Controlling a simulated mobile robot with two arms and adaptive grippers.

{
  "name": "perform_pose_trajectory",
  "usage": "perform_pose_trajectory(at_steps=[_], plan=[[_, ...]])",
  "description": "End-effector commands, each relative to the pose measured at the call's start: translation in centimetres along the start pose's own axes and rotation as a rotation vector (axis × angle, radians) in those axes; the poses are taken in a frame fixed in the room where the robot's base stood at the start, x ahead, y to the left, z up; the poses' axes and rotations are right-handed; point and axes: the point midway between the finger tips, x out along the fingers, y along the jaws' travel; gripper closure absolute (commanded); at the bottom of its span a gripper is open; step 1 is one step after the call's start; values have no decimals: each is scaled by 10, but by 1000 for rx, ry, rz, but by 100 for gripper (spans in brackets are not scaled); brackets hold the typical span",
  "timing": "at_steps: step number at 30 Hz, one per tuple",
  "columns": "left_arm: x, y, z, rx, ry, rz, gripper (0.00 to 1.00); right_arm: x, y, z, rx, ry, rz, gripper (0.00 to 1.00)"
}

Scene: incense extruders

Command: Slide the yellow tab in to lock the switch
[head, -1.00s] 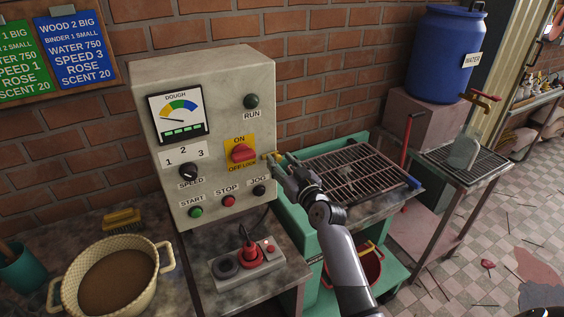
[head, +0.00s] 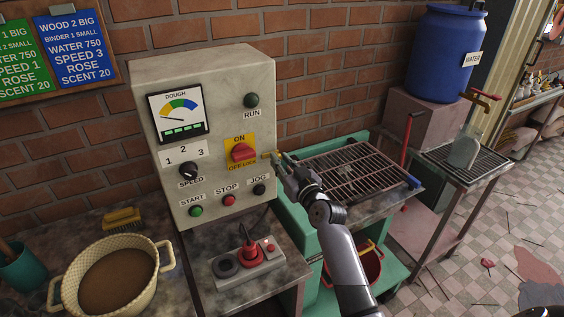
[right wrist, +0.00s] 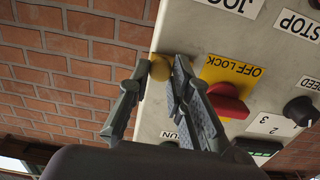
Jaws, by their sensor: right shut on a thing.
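The grey control box (head: 215,120) carries a red switch knob (head: 242,152) on a yellow plate (head: 238,139) marked ON above and OFF LOCK below. The knob (right wrist: 230,103) and plate (right wrist: 225,70) appear upside down in the right wrist view. The yellow tab (head: 266,155) is at the box's right edge, beside the plate. My right gripper (head: 279,157) is at that edge. In the right wrist view, its fingers (right wrist: 158,82) are shut around the tab (right wrist: 160,68), which partly shows between them. How far the tab sits in is hidden. My left gripper is out of view.
Below the switch are the stop button (head: 228,199) and jog button (head: 259,189). A socket block (head: 247,265) with a red plug stands on the bench. A dough pot (head: 116,282) is at lower left. A metal grill (head: 350,170) lies right of my gripper.

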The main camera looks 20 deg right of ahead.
Motion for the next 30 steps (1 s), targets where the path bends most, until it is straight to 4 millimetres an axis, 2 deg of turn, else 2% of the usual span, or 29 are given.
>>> perform_pose_trajectory(at_steps=[8,15,23,24,30], plan=[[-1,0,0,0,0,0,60,0,-1,0,-1,0,0,100],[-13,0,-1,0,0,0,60,0,-29,-2,1,0,-2,100],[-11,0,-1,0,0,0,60,0,-32,0,0,0,-4,100],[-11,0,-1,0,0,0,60,0,-32,0,1,0,-4,79],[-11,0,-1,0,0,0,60,0,-32,0,1,1,-3,66]])
